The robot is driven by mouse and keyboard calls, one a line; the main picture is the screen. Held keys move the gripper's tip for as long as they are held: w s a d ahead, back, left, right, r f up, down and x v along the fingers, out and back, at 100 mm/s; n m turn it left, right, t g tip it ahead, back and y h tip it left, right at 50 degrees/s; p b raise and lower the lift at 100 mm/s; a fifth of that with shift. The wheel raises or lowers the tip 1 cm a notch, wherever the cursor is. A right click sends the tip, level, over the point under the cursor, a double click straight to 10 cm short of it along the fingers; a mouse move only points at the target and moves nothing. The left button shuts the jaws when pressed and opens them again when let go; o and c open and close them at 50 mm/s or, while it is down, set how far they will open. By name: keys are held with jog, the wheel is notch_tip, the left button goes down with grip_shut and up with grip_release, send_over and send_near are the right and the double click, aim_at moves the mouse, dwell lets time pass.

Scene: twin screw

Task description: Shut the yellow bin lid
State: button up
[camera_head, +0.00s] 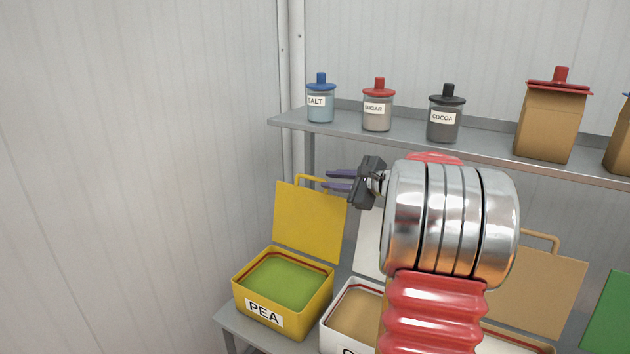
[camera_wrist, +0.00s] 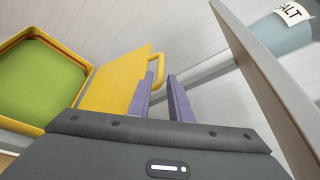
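The yellow bin (camera_head: 301,322) stands at the left end of the lower shelf, labelled PEA, with green contents. Its yellow lid (camera_head: 307,228) stands up open at the back, with a loop handle (camera_head: 312,180) on its top edge. In the wrist view the bin (camera_wrist: 88,70) is at the left, and the lid (camera_wrist: 108,86) and handle (camera_wrist: 156,68) are just beyond my fingers. My gripper (camera_head: 335,181) is open, its two purple fingers apart with nothing between them. It is close to the handle, on its right in the head view; I cannot tell if they touch.
An upper shelf (camera_head: 400,140) runs close by, bearing a salt jar (camera_head: 320,104), a sugar jar (camera_head: 377,110) and a cocoa jar (camera_head: 445,118). A white bin (camera_head: 335,335) stands beside the yellow one, partly hidden by my arm. A tan lid (camera_head: 545,285) stands open further right.

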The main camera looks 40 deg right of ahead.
aim_at(314, 180)
jog(key=x, duration=0.7)
jog(key=shift+w+f, duration=0.1)
jog(key=shift+w, duration=0.05)
jog(key=shift+c, duration=0.4)
grip_shut()
jog(key=shift+a, duration=0.15)
